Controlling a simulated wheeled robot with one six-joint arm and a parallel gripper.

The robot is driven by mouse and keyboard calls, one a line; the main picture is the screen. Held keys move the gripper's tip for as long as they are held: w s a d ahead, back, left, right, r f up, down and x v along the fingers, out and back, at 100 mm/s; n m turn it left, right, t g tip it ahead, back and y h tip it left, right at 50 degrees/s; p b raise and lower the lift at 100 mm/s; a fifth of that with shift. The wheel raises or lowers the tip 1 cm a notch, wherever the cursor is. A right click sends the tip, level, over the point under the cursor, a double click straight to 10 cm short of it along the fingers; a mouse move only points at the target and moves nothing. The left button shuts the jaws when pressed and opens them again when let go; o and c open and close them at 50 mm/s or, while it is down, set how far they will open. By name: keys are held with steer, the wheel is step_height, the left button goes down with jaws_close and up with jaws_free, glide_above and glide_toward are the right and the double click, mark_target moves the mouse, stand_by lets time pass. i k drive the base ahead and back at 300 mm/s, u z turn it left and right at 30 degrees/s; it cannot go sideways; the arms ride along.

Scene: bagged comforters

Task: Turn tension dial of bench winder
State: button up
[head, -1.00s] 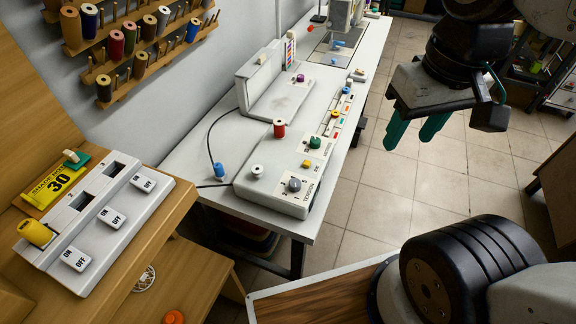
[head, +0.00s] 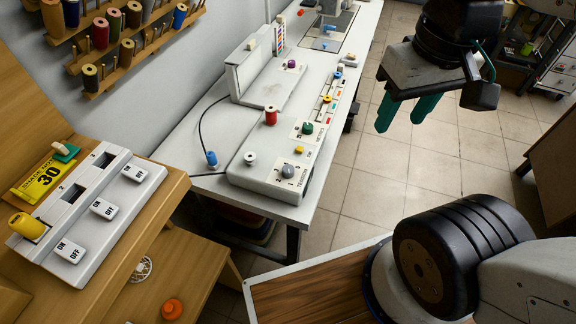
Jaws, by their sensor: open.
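The bench winder (head: 262,178) is a long light-grey unit on a white bench in the middle of the head view. Its tension dial (head: 288,171) is a grey knob at the near right end, beside the printed word TENSION. A yellow knob (head: 299,150) and a green knob (head: 307,128) sit farther back along the same panel. My gripper (head: 406,114) hangs in the air at the upper right, over the floor and to the right of the bench. Its two green fingers point down, spread apart with nothing between them. It is well away from the dial.
Spool racks (head: 130,48) hang on the wall. The tiled floor (head: 375,190) between the bench and my gripper is clear.

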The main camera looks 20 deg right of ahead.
mark_target(288, 170)
steer(key=u, duration=0.8)
steer(key=k, duration=0.65)
steer(key=z, duration=0.8)
steer(key=i, duration=0.4)
